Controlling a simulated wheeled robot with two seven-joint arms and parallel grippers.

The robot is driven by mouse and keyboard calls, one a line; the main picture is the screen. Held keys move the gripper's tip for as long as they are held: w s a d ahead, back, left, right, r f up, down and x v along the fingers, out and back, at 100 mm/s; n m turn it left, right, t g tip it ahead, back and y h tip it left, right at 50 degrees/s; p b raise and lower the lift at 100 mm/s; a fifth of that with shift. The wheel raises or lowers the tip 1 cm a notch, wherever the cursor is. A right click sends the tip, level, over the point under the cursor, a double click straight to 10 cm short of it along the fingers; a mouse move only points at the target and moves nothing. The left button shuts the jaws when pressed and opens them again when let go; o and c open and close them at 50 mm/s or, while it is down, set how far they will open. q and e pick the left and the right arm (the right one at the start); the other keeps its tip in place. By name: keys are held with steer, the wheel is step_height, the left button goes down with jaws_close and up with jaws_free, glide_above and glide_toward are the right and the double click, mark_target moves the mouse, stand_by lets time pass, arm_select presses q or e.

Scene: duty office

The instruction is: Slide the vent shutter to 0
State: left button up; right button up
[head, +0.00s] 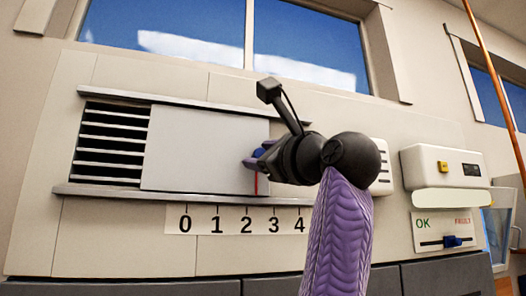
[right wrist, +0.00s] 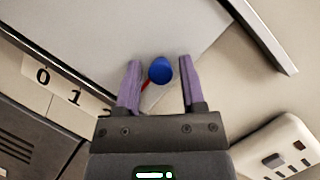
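The vent shutter (head: 195,150) is a flat pale grey panel between two horizontal rails. Dark louvres (head: 110,142) are uncovered to its left. Its blue round knob (right wrist: 160,71) is near the panel's right edge. A red pointer (head: 257,185) below the knob stands between 2 and 3 on the number scale (head: 231,220), which runs from 0 to 4. My right gripper (right wrist: 160,60) is open, its purple fingers on either side of the knob with a gap to each. In the head view the gripper partly hides the knob. My left gripper is not in view.
The rails (head: 130,192) border the shutter above and below. Windows are above, dark cabinets below.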

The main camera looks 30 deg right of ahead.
jaws_close()
stand_by(1.0)
